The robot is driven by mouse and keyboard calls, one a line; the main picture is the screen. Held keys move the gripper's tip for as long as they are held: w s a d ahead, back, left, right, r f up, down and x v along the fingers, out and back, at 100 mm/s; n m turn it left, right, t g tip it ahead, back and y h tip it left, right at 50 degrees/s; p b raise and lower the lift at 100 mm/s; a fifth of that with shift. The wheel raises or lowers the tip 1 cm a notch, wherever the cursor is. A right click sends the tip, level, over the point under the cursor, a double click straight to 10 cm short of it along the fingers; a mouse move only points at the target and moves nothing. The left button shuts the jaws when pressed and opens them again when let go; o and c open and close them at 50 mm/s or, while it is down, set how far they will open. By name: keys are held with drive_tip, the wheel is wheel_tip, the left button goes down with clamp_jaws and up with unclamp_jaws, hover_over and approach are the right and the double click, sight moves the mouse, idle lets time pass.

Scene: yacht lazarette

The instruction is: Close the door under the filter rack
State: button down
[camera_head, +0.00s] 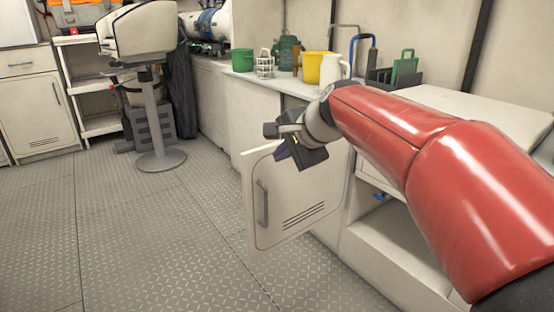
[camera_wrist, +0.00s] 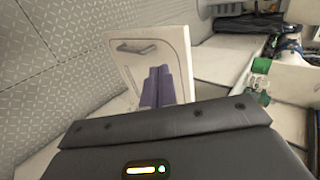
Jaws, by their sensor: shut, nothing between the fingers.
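The white cabinet door (camera_head: 290,212), with a grey handle (camera_head: 262,203) and vent slots, stands swung open from the counter, its lower part near the floor. My gripper (camera_head: 281,153) is shut and empty at the door's top edge, overlapping it in the head view; I cannot tell whether it touches. In the wrist view the purple fingers (camera_wrist: 157,86) are together in front of the door (camera_wrist: 134,68), whose handle (camera_wrist: 137,47) shows beyond them. I cannot tell for sure which thing is the filter rack; a dark rack with a green piece (camera_head: 405,68) stands on the counter.
The counter (camera_head: 255,80) holds a green pot (camera_head: 242,60), a yellow container (camera_head: 312,67) and a white jug (camera_head: 334,69). An open white compartment (camera_head: 385,240) is right of the door. The grey floor (camera_head: 150,230) to the left is clear up to a pedestal seat (camera_head: 140,30).

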sight(251, 163)
drive_tip(key=x, duration=0.3)
drive_tip(key=r+x, duration=0.1)
drive_tip(key=x, duration=0.3)
drive_tip(key=w+x, duration=0.1)
drive_tip(key=x, duration=0.2)
drive_tip(key=shift+w+a+r+b, duration=0.1)
drive_tip(key=shift+w+a+b, duration=0.1)
drive_tip(key=shift+a+b, duration=0.2)
drive_tip(key=shift+w+a, duration=0.35)
drive_tip(key=shift+w, duration=0.05)
